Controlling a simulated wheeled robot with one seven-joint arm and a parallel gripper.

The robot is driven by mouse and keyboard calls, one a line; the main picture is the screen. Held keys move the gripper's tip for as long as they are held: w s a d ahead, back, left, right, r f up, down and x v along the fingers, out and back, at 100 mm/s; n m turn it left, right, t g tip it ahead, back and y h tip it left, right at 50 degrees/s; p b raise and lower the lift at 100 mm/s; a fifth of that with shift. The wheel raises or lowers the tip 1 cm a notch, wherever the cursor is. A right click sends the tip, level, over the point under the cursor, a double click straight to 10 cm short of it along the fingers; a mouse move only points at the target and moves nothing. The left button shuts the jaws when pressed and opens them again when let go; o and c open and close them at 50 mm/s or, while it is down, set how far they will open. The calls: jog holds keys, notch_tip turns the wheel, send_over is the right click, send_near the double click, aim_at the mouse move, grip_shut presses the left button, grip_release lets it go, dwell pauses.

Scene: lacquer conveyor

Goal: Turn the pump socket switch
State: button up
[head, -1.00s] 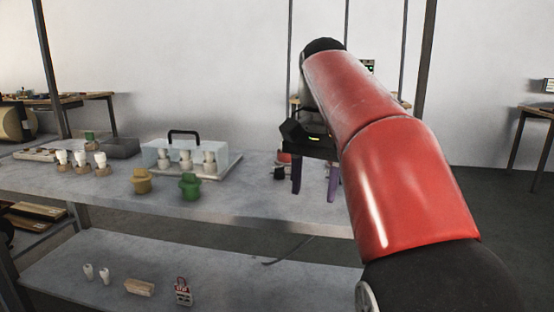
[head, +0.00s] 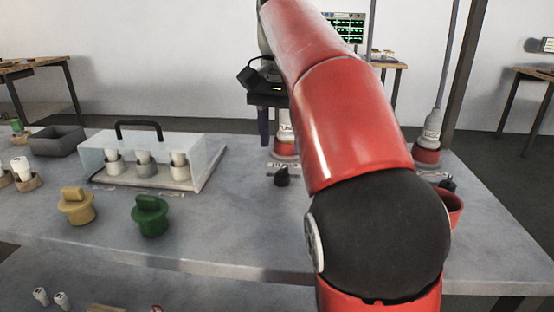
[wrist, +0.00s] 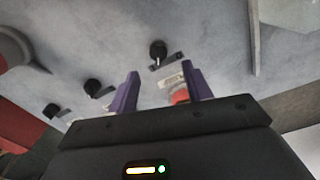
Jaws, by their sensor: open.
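Black rotary switches stand on the grey table. One switch (head: 281,176) is below my gripper in the head view, and another switch (head: 447,184) is right of my arm. The wrist view shows a black switch (wrist: 157,52) with a pointer line beyond the fingertips, and two more (wrist: 92,88) (wrist: 52,111) to the left. Their labels are unreadable, so I cannot tell which is the pump socket switch. My gripper (wrist: 162,84) is open, its purple fingers apart and empty above the table. In the head view, my arm partly hides the area.
Red-and-white bottles (head: 284,137) (head: 430,136) stand near the back edge. A clear-covered case (head: 207,153) with a black handle, a yellow knobbed piece (head: 76,207) and a green one (head: 150,216) are on the left. The tabletop between them and the switches is clear.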

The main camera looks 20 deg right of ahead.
aim_at(281, 169)
notch_tip(281, 169, down, 7)
jog(key=shift+s+r+b, duration=0.1)
jog(key=shift+s+b, duration=0.05)
jog(key=shift+b, duration=0.65)
